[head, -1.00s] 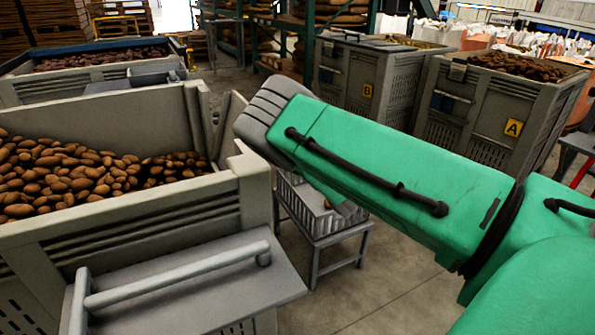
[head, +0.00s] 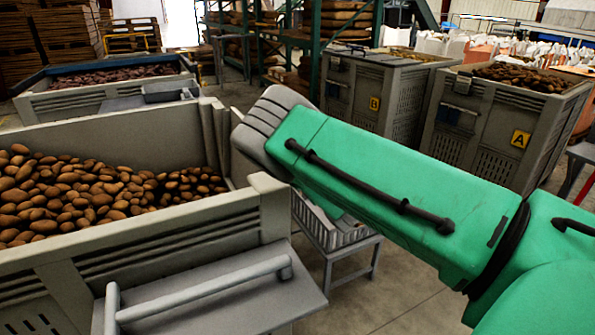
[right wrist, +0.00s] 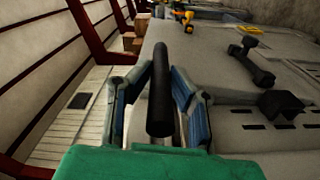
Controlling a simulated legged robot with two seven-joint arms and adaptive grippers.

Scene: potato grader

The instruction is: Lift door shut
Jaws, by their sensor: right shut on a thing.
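A large grey crate (head: 150,230) stands at the left in the head view. A grey panel (head: 239,155) shows at its right side, partly hidden behind my green right arm; I cannot tell surely whether it is the door. My right gripper (right wrist: 160,85) shows in the right wrist view, shut on a dark bar (right wrist: 160,95) that runs lengthwise between its fingers. The head view hides this gripper and bar, so I cannot tell what the bar belongs to. My left gripper is in neither view.
Potatoes (head: 80,195) lie inside the crate. A grey shelf with a bar handle (head: 200,290) juts from its front. A low stand (head: 340,245) is beyond my arm. Crates B (head: 375,90) and A (head: 490,125) stand behind on open floor.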

